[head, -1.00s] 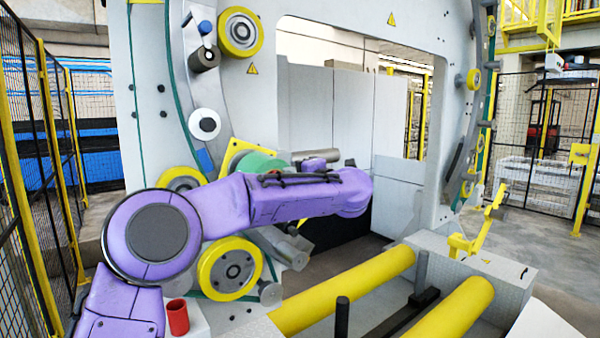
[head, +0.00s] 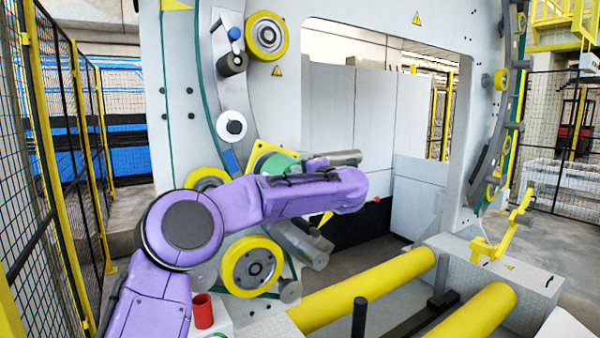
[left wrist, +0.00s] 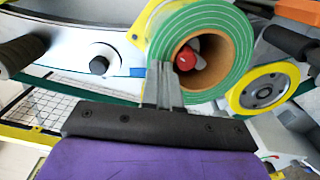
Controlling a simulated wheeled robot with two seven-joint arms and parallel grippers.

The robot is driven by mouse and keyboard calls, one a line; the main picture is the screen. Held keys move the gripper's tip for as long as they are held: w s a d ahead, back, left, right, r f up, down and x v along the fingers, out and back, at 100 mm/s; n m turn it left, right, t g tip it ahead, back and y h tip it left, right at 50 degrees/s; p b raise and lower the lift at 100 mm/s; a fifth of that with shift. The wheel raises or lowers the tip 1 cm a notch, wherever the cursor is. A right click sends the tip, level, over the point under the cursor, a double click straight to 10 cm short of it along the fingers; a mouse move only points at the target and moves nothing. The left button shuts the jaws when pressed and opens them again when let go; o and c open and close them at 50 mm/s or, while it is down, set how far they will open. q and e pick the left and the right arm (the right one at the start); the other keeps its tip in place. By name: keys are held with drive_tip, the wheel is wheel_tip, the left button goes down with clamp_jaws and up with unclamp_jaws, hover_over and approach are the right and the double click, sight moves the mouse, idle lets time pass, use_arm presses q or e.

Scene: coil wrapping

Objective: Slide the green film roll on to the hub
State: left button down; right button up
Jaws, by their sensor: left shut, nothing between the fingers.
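The green film roll (left wrist: 228,58) shows in the left wrist view, wound on a brown cardboard core. A red-tipped hub end (left wrist: 187,58) shows inside the core, towards its left side. In the head view only the top of the green film roll (head: 280,164) shows above my purple left arm, which hides the rest. My left gripper (left wrist: 167,68) is shut and empty. Its fingertips overlap the lower left of the roll's face in the wrist view; I cannot tell whether they touch it. The arm hides these fingers in the head view. My right gripper is not in view.
The grey wrapping ring (head: 215,100) carries several rollers, with a yellow wheel (head: 251,267) below the arm. Two yellow rollers (head: 465,312) lie at the front right. A red cup (head: 203,310) stands low beside my arm. A mesh fence (head: 70,150) closes the left side.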

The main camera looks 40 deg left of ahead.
use_arm(q)
drive_tip(key=shift+a+r, duration=0.1)
drive_tip(key=shift+a, duration=0.1)
drive_tip(key=shift+p+x, duration=0.9)
drive_tip(key=shift+x, duration=0.85)
drive_tip(key=shift+d, duration=0.1)
idle(0.4)
drive_tip(key=b+v, duration=0.6)
drive_tip(key=v, duration=0.6)
drive_tip(key=shift+d, duration=0.25)
drive_tip(key=shift+f, duration=0.2)
drive_tip(key=shift+s+a, duration=0.1)
